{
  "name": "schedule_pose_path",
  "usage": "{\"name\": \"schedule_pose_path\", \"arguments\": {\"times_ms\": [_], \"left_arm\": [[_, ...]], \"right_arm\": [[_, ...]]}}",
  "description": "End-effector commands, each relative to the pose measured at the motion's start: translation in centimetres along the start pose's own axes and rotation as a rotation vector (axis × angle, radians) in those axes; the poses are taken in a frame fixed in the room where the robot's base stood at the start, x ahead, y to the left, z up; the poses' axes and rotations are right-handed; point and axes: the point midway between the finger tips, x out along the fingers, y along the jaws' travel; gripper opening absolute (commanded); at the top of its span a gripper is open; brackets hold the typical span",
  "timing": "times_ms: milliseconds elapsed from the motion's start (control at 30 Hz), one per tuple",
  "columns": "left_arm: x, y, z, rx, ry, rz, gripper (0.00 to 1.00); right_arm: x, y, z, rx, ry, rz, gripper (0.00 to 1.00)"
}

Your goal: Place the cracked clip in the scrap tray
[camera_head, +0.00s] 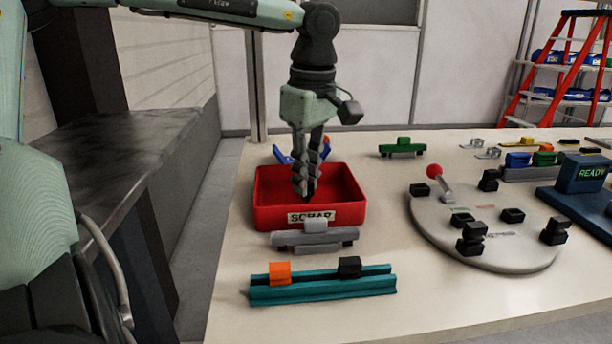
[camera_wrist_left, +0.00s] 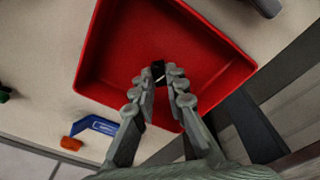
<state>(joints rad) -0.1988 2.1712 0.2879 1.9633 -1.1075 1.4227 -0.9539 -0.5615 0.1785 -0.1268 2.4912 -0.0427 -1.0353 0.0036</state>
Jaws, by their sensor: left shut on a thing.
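The red scrap tray (camera_head: 262,212) stands on the table with a "SCRAP" label on its front wall. It also shows in the left wrist view (camera_wrist_left: 205,50). My left gripper (camera_head: 305,192) points down inside the tray's outline. Its fingers are shut on a small dark clip (camera_wrist_left: 157,70), seen at the fingertips in the left wrist view. The fingers hide most of the clip, and its crack cannot be made out. Whether the clip touches the tray floor cannot be told. The visible tray floor is otherwise bare. My right gripper is not in view.
A grey holder (camera_head: 315,238) stands right before the tray, and a teal rail (camera_head: 322,287) with orange and black blocks lies nearer. A blue holder (camera_wrist_left: 97,125) is behind the tray. A round fixture (camera_head: 485,235) with a red-knobbed lever stands right.

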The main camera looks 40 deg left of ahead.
Motion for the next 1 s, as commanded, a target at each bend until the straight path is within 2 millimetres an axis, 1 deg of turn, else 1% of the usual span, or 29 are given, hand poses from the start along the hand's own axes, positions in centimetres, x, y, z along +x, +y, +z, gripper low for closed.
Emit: {"name": "schedule_pose_path", "arguments": {"times_ms": [367, 400, 567, 933, 967, 1000], "left_arm": [[0.3, 0.0, 0.0, 0.000, 0.000, 0.000, 0.00], [0.3, 0.0, 0.0, 0.000, 0.000, 0.000, 0.14], [0.3, 0.0, 0.0, 0.000, 0.000, 0.000, 0.33], [0.1, 0.0, 0.0, 0.000, 0.000, 0.000, 0.33], [0.0, 0.0, 0.0, 0.000, 0.000, 0.000, 0.33], [-0.2, 0.0, 0.0, 0.000, 0.000, 0.000, 0.33]], "right_arm": [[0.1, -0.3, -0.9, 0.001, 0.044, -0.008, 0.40], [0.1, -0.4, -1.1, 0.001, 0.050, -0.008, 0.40], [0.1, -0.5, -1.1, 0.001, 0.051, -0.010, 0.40], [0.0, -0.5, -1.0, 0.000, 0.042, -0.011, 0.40], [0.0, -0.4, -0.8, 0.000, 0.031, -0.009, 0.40], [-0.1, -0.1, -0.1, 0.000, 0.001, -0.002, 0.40]]}}
